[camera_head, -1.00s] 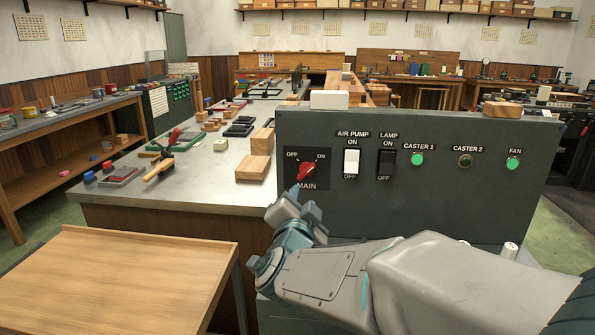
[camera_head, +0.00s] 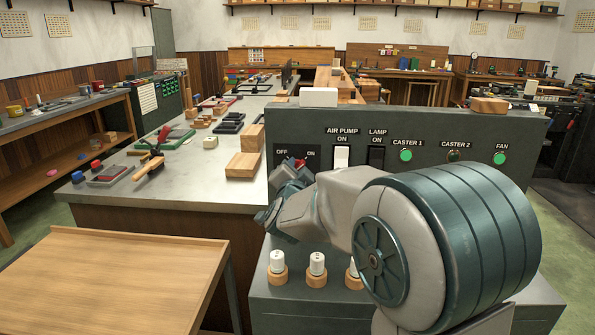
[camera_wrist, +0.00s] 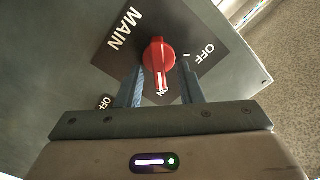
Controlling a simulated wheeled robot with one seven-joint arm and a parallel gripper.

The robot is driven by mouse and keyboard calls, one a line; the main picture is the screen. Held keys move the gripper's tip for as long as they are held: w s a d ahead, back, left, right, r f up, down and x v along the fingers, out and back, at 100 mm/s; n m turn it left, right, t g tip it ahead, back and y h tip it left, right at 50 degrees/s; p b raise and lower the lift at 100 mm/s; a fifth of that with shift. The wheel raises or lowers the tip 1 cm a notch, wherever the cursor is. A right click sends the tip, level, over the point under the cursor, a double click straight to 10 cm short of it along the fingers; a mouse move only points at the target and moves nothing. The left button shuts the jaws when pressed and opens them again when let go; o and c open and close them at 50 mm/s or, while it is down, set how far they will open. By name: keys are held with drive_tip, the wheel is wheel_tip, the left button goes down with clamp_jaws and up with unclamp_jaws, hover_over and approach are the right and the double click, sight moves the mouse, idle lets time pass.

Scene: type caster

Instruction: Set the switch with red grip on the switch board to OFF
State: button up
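The switch with red grip (camera_wrist: 158,56) is on the MAIN plate of the grey switch board (camera_head: 445,124). In the wrist view its white pointer line aims at the ON label, with OFF to the upper right. My gripper (camera_wrist: 161,76) is open, one finger on each side of the red grip. A small gap shows beside each finger, and I cannot tell how deep the tips reach. In the head view a bit of the red grip (camera_head: 300,163) shows behind my gripper (camera_head: 291,170), which hides most of the MAIN plate.
The board also carries an AIR PUMP rocker (camera_head: 341,156), a LAMP rocker (camera_head: 376,157) and caster and fan lights. White-topped knobs (camera_head: 317,264) stand on the ledge below, near my arm. A wooden table (camera_head: 115,280) is at the lower left.

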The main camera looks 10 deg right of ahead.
clamp_jaws()
drive_tip(key=shift+n, duration=0.3)
drive_tip(key=n, duration=0.2)
drive_tip(key=n+p, duration=0.1)
drive_tip(key=n, duration=0.1)
drive_tip(key=shift+a+r, duration=0.15)
drive_tip(key=shift+r, duration=0.05)
drive_tip(key=n+p, duration=0.2)
drive_tip(key=n, duration=0.2)
drive_tip(key=n+p, duration=0.2)
drive_tip(key=n, duration=0.2)
drive_tip(key=n+p, duration=0.1)
drive_tip(key=n, duration=0.4)
drive_tip(key=shift+w+a+f+p, duration=0.15)
drive_tip(key=shift+w+a+p, duration=0.05)
drive_tip(key=shift+a+p, duration=0.2)
drive_tip(key=shift+n, duration=0.3)
